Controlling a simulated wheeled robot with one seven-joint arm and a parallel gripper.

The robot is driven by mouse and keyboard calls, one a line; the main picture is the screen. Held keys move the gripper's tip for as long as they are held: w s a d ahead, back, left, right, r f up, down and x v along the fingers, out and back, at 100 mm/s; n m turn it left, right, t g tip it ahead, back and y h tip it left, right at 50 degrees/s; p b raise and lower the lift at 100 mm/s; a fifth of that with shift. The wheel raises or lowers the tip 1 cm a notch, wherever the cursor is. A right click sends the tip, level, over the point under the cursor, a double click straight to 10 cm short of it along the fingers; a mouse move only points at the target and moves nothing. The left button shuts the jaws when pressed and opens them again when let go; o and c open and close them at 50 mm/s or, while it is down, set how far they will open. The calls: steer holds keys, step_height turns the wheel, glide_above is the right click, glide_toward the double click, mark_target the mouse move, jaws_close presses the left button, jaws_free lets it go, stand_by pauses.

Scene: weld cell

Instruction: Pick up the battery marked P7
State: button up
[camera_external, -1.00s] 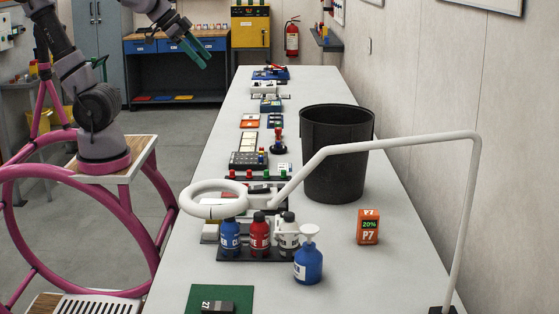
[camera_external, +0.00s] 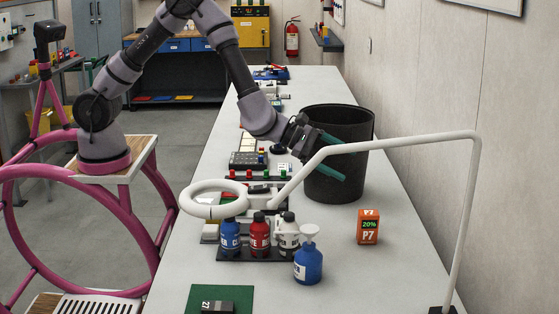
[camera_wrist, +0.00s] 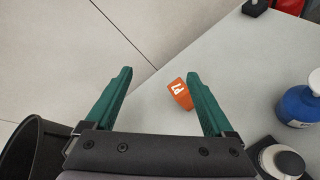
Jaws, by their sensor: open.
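The battery marked P7 (camera_external: 368,228) is an orange block standing upright on the bench, right of the bottles, with a green 20% display on its face. In the wrist view the orange battery (camera_wrist: 180,93) shows between the fingers, close to the right one, which may cover part of it. My gripper (camera_external: 343,159) is in front of the black bin, above the bench, behind and higher than the battery. Its two green fingers are apart with nothing between them; the gripper also shows in the wrist view (camera_wrist: 160,82).
A black bin (camera_external: 335,185) stands by my gripper. A white lamp arm (camera_external: 425,140) arches over the bench near the battery. Blue (camera_external: 308,264), red (camera_external: 260,236) and white bottles stand left of the battery. A dark block (camera_external: 217,306) lies on a green mat (camera_external: 193,299). Bench around the battery is clear.

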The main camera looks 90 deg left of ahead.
mark_target(359, 214)
steer(key=f+n+y, duration=0.1)
steer(key=f+n, duration=0.2)
steer(key=f, duration=0.1)
steer(key=w+f+n, duration=0.1)
steer(key=f+n, duration=0.2)
steer(key=f, duration=0.1)
steer(key=f+n+y, duration=0.1)
steer(key=f+n, duration=0.2)
steer(key=f, duration=0.2)
steer(key=shift+w+d+f+n+t+y, duration=0.1)
steer(key=shift+w+d+n+t+y, duration=0.05)
steer(key=shift+w+n+t+y, duration=0.2)
steer(key=x, duration=0.4)
steer(key=shift+w+f, duration=0.25)
steer(key=shift+x, duration=3.1)
steer(key=shift+d, duration=0.1)
jaws_close()
